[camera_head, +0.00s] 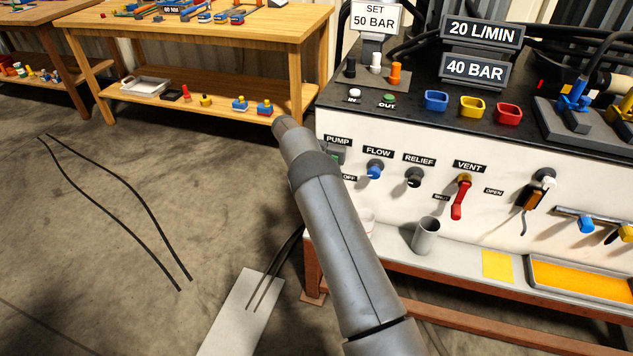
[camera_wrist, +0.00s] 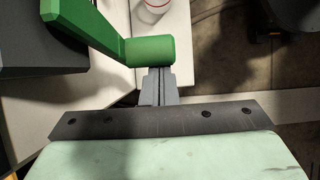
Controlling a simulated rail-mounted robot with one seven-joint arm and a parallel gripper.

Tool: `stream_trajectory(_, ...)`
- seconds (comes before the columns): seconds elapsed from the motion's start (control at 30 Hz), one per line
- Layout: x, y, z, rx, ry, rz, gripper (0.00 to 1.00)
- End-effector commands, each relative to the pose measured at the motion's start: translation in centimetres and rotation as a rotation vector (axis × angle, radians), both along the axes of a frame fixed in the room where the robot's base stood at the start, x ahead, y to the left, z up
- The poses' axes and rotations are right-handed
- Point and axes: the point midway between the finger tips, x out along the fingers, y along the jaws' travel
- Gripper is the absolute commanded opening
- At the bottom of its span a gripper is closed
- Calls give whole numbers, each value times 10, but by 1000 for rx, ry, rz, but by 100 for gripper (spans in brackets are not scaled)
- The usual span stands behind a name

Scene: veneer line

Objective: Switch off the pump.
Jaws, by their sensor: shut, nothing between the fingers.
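In the head view, the pump switch (camera_head: 339,157) is a small patch of green on the white panel front, mostly hidden behind my arm. The PUMP label (camera_head: 338,141) is above it and the OFF label (camera_head: 349,177) below. In the wrist view, a green lever (camera_wrist: 98,28) with a thick round green grip (camera_wrist: 150,51) fills the upper left. My gripper (camera_wrist: 158,74) is shut and empty, its fingertips right at the lower edge of the grip. I cannot tell whether they touch it. My gripper does not show in the head view.
Right of the pump switch are the blue flow knob (camera_head: 374,171), the black relief knob (camera_head: 414,177) and the red vent lever (camera_head: 460,198). A grey cup (camera_head: 426,236) stands on the ledge below. A wooden workbench (camera_head: 190,43) stands behind.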

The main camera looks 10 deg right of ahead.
Motion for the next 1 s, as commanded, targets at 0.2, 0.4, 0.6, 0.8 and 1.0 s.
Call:
stream_trajectory(0.2,0,0,0,0,0,0,0)
stream_trajectory(0.4,0,0,0,0,0,0,0)
stream_trajectory(0.6,1,1,5,0,-1,0,0)
stream_trajectory(0.8,5,5,37,0,-5,-1,0)
stream_trajectory(1.0,17,21,83,1,-4,-5,0)
